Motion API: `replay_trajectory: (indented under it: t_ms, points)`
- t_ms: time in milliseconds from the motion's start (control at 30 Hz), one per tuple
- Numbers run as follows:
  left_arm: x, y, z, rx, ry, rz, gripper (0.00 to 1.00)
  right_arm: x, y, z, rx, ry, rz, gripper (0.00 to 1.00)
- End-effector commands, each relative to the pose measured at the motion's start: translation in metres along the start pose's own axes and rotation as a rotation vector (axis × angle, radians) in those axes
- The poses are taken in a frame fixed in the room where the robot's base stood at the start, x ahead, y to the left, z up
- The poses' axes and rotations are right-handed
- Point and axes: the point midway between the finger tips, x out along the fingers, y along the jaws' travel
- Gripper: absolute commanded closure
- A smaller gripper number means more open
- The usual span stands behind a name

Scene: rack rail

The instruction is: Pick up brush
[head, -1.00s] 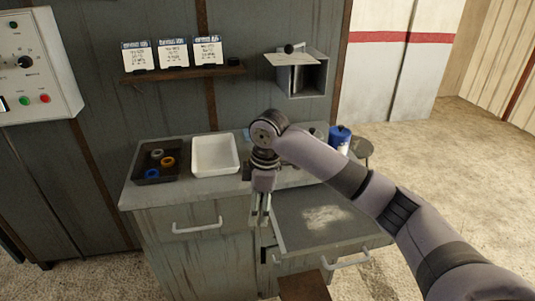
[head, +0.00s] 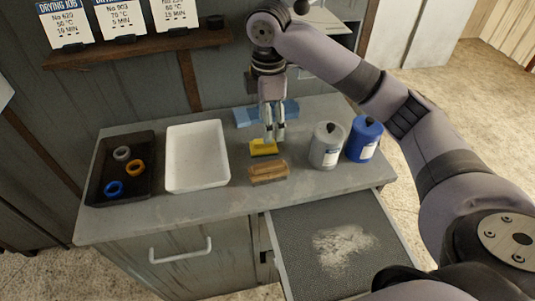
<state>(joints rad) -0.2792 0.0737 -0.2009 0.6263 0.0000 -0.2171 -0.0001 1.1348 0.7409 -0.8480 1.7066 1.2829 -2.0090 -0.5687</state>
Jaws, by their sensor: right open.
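A brown wooden brush (head: 268,172) lies on the grey worktop (head: 225,200), near its middle and toward the front. My right gripper (head: 274,138) points down just behind the brush, over a yellow block (head: 263,148). Its jaws are open with nothing seen between them. The gripper is apart from the brush; whether the fingertips touch the yellow block I cannot tell. My left gripper is not in view.
A white tray (head: 197,186) and a black tray (head: 98,190) with rings stand left. A blue item (head: 250,114) lies behind. A grey canister (head: 326,147) and a blue canister (head: 362,139) stand right. A drawer (head: 300,250) holding whitish powder (head: 342,245) is pulled out in front.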

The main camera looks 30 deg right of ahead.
Motion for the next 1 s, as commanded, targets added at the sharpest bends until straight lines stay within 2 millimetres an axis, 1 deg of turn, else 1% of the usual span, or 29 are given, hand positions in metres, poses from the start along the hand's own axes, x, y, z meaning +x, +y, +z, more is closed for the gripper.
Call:
replay_trajectory:
  t_ms: [33, 100, 200, 267, 400, 467, 600, 700, 767, 867, 1000]
  points:
    - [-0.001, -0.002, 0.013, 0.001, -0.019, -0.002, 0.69, 0.004, -0.001, 0.000, 0.000, 0.000, -0.003, 0.40]
    - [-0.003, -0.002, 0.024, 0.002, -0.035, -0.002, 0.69, 0.013, -0.001, 0.000, 0.000, -0.001, -0.005, 0.40]
    - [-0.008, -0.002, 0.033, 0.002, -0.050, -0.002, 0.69, 0.031, -0.001, 0.001, 0.001, -0.002, -0.007, 0.40]
    - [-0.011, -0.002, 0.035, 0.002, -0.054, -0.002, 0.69, 0.044, -0.001, 0.001, 0.002, -0.004, -0.007, 0.40]
    - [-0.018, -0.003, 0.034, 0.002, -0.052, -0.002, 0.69, 0.075, -0.002, 0.001, 0.001, -0.002, -0.007, 0.40]
    - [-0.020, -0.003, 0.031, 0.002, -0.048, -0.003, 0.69, 0.087, -0.001, 0.001, 0.002, -0.002, -0.005, 0.40]
    - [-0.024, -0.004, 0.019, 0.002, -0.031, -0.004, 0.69, 0.110, 0.000, 0.000, 0.002, -0.001, -0.003, 0.40]
    - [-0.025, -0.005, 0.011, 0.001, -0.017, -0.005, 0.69, 0.118, 0.000, 0.000, 0.000, 0.000, -0.002, 0.40]
    - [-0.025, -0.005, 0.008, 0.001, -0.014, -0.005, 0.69, 0.122, 0.000, 0.000, 0.000, -0.001, -0.002, 0.40]
    - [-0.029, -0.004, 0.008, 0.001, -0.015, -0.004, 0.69, 0.128, 0.000, 0.001, 0.002, -0.001, -0.003, 0.40]
    - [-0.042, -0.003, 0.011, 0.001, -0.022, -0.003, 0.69, 0.148, 0.002, 0.001, 0.001, -0.001, -0.005, 0.40]
